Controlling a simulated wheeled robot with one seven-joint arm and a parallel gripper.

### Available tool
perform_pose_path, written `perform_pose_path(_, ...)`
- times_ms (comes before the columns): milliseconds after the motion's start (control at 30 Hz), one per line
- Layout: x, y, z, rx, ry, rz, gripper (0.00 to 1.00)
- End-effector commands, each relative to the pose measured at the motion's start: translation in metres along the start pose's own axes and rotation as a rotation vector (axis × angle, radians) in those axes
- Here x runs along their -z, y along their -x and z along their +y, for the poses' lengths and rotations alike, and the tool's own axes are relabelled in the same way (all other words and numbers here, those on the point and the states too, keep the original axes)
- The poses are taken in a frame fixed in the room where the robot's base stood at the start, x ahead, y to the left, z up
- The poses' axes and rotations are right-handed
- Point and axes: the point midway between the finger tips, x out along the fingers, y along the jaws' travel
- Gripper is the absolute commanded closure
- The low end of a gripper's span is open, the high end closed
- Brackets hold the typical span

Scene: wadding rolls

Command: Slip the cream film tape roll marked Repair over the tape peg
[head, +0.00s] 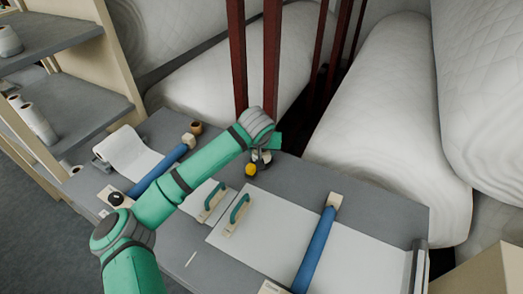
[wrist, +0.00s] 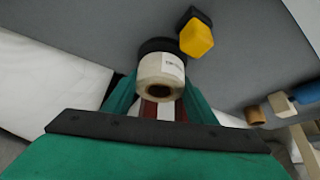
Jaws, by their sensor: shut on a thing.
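The cream tape roll (wrist: 158,75) sits between the green fingers of my gripper (wrist: 160,98) in the wrist view. Its hollow core faces the camera, and its white label is too small to read for certain. My gripper is shut on this roll. A black round piece (wrist: 160,46) shows just beyond the roll; I cannot tell whether it belongs to the tape peg or whether the roll touches it. In the head view my gripper (head: 263,155) is near the bench's back edge, partly hidden by my wrist. No bare peg shaft is visible.
A yellow and black object (wrist: 196,36) stands close beside the roll, also seen in the head view (head: 251,170). Dark red posts (head: 272,60) rise behind. Green-handled boards (head: 238,212) lie in front.

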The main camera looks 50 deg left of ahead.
Motion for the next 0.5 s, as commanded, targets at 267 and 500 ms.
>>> perform_pose_path(267, -0.0020, -0.0038, -0.0004, 0.001, 0.001, 0.000, 0.71)
perform_pose_path(500, -0.0041, -0.0074, -0.0004, 0.001, 0.000, 0.000, 0.71)
